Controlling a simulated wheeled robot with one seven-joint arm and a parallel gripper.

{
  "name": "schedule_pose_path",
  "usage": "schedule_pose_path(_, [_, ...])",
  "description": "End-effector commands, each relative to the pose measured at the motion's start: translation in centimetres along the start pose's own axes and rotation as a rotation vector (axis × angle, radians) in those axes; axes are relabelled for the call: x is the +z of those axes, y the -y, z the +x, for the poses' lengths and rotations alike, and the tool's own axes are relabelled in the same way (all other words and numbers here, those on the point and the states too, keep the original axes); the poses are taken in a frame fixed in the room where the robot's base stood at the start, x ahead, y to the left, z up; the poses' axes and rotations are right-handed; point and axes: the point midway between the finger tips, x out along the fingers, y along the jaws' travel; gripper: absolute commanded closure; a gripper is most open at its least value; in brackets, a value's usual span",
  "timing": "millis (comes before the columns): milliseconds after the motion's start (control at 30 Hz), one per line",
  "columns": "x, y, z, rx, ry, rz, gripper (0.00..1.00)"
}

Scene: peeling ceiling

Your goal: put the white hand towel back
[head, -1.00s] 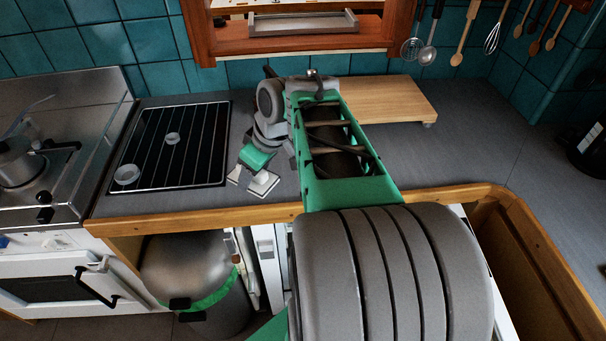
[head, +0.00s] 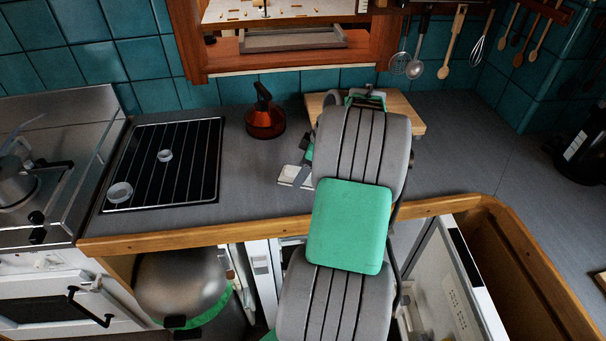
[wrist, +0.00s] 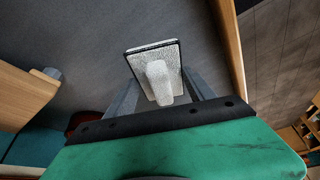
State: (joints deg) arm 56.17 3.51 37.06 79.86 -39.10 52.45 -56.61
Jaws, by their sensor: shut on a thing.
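My gripper (wrist: 162,98) is shut on the white hand towel (wrist: 157,60). In the wrist view the towel is a small, pale, textured rectangle with a dark rim and a raised lump between the two grey fingers. It is over the grey countertop; whether it touches the surface I cannot tell. In the head view my arm hides most of the gripper, and a pale flat piece (head: 292,176) shows to the left of the arm, near the counter's front edge.
A copper-red kettle (head: 265,118) stands at the back, left of my arm. A wooden board (head: 404,108) lies behind my arm. A black grill hob (head: 168,160) is at left. An open compartment (head: 450,285) is below at right.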

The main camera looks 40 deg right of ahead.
Motion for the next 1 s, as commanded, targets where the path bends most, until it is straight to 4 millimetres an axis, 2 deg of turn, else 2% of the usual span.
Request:
schedule_pose_path(133, [0.1,-1.0,1.3,-0.001,0.000,0.001,1.00])
schedule_pose_path(333, [1.2,-1.0,3.9,-0.001,0.000,0.000,1.00])
schedule_pose_path(633, [1.5,-1.0,4.5,0.002,0.000,0.000,1.00])
schedule_pose_path(667, [1.5,-1.0,4.4,0.002,0.000,0.000,0.37])
schedule_pose_path(900, [1.4,-1.0,4.3,0.002,0.000,0.001,0.17])
schedule_pose_path(1000, [1.4,-1.0,4.3,0.001,0.000,0.001,0.16])
